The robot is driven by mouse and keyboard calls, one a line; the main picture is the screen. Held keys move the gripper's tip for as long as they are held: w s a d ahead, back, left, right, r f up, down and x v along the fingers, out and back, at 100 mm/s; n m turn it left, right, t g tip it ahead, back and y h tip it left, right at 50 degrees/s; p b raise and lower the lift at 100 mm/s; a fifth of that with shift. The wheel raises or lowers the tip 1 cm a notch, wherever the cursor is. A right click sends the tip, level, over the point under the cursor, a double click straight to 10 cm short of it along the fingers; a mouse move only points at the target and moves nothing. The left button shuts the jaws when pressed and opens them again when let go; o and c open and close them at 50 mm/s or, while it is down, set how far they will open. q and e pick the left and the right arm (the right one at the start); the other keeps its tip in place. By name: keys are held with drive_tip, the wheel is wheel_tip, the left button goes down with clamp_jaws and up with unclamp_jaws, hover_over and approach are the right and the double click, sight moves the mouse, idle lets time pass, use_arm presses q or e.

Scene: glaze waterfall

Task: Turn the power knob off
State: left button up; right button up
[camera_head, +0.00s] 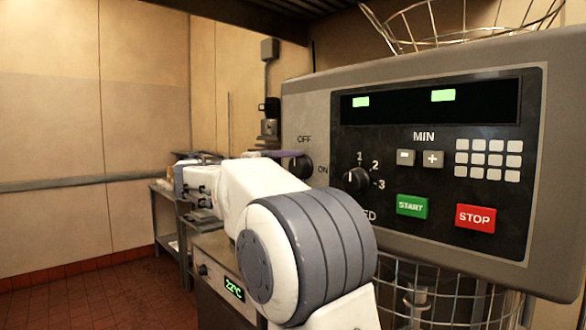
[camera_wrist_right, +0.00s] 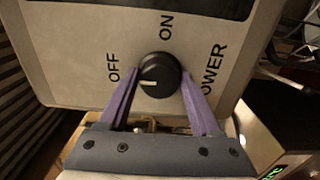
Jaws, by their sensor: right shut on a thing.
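The power knob (camera_wrist_right: 160,75) is a round black knob on the grey control panel, between the purple fingers of my right gripper (camera_wrist_right: 160,80) in the right wrist view. The gripper is shut on it. The white mark on the knob points to the left, toward the OFF label (camera_wrist_right: 112,75) and slightly below it; the ON label (camera_wrist_right: 167,26) is above. In the head view the power knob (camera_head: 302,167) shows at the panel's left edge, with a purple finger (camera_head: 284,153) over its left side. My left gripper is not in view.
A speed knob (camera_head: 355,181) numbered 1 to 3 is close to the right of the power knob. A green START button (camera_head: 412,206) and a red STOP button (camera_head: 475,218) are farther right. Wire baskets (camera_head: 450,298) are below and above the panel.

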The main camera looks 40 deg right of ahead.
idle(0.3)
drive_tip(key=o, duration=1.4)
drive_tip(key=shift+c, duration=0.2)
drive_tip(key=a+b, duration=0.2)
drive_tip(key=a, duration=0.8)
drive_tip(key=shift+s+a, duration=0.15)
drive_tip(key=shift+s, duration=0.25)
